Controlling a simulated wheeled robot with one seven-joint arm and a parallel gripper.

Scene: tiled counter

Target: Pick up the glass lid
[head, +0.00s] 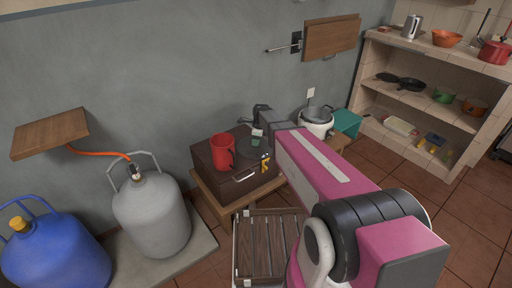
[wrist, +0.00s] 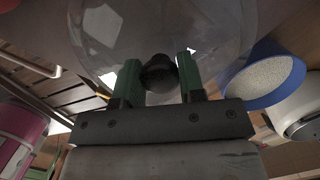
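The glass lid (wrist: 105,28) is a large clear dome across the top of the wrist view. Its dark round knob (wrist: 158,76) sits between the two green fingers of my gripper (wrist: 160,66). In the head view my gripper (head: 258,136) is small and partly hidden by my pink arm, over the dark brown chest. The lid is hard to make out there. I cannot tell whether its rim touches the chest.
A white pot (head: 316,121) and a teal box (head: 346,122) are to the right. A slatted crate (head: 268,243) lies in front. Two gas cylinders stand at left; shelves at right.

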